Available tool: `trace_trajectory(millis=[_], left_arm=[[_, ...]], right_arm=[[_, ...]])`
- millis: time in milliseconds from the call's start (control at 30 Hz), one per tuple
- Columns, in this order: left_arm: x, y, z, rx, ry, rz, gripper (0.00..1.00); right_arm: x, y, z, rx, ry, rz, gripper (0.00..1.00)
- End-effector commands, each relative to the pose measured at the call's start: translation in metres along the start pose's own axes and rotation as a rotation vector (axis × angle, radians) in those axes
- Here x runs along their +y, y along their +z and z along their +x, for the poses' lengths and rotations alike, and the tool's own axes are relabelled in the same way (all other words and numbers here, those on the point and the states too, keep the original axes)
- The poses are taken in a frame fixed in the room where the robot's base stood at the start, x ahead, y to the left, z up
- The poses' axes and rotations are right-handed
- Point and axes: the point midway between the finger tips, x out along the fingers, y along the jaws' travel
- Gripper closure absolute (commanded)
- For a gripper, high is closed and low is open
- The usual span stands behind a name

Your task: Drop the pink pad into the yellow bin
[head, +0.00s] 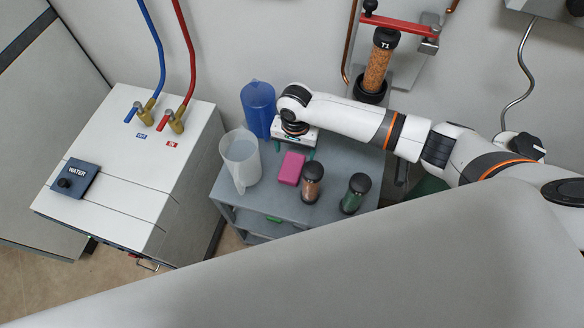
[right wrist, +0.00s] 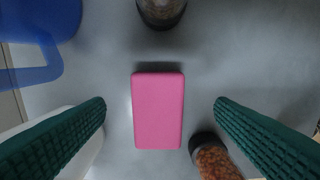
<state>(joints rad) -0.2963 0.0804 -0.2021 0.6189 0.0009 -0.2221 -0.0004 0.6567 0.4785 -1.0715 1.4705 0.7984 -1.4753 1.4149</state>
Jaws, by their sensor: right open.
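The pink pad (head: 291,168) lies flat on the grey cart top, among the pitchers and jars. My right gripper (head: 294,150) points down over the cart, close to the pad. In the right wrist view the pink pad (right wrist: 158,110) shows between the two green ribbed fingers, with a clear gap on both sides. The right gripper is open and empty. My left gripper is not in view. No yellow bin shows in either view.
On the grey cart (head: 267,201), a blue pitcher (head: 258,108) and a clear pitcher (head: 241,160) stand left of the pad. An orange-filled jar (head: 312,183) and a green-filled jar (head: 354,194) stand to its right. A white water unit (head: 130,170) stands further left.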

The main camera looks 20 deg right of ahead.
Motion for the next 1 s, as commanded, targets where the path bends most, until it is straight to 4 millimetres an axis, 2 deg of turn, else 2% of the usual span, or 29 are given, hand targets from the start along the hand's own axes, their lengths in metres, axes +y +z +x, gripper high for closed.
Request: trace_trajectory(millis=[300, 600, 667, 900, 1000], left_arm=[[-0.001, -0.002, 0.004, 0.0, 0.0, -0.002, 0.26], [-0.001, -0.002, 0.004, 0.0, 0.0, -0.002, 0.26], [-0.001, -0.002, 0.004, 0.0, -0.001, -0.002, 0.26], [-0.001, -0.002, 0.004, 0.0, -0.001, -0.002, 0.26], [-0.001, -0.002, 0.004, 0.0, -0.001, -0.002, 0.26]], right_arm=[[0.002, -0.006, 0.044, 0.0, -0.002, 0.0, 0.22], [0.002, -0.005, 0.049, 0.0, 0.001, -0.001, 0.22], [0.002, -0.005, 0.049, 0.0, 0.001, -0.001, 0.3], [0.002, -0.005, 0.049, 0.0, 0.0, 0.0, 0.69], [0.002, -0.005, 0.049, 0.0, 0.0, 0.0, 0.73]])
